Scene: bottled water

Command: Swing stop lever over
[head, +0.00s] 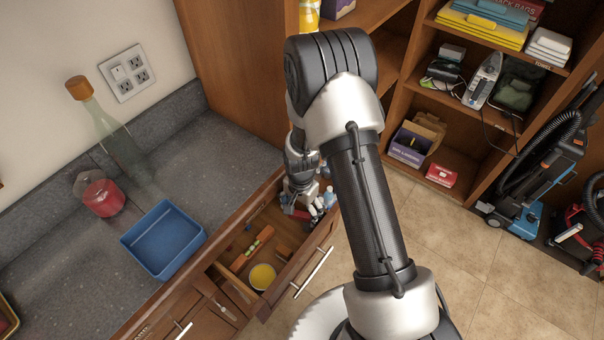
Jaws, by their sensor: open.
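I cannot make out a stop lever in the head view; my own arm covers the middle of the picture. My gripper (299,208) points down at the far end of an open wooden drawer (236,268). Its jaws are open but small and partly hidden by the wrist. Small white and blue bottle-like items (327,198) stand close beside the gripper, on its right. I cannot tell whether the gripper touches them.
The drawer also holds a yellow round item (262,277) and a small green-and-red item (259,240). On the grey counter (215,150) are a blue bin (164,240), a red-filled jar (103,196) and a clear bottle (118,140). Shelves and a vacuum (545,165) stand right.

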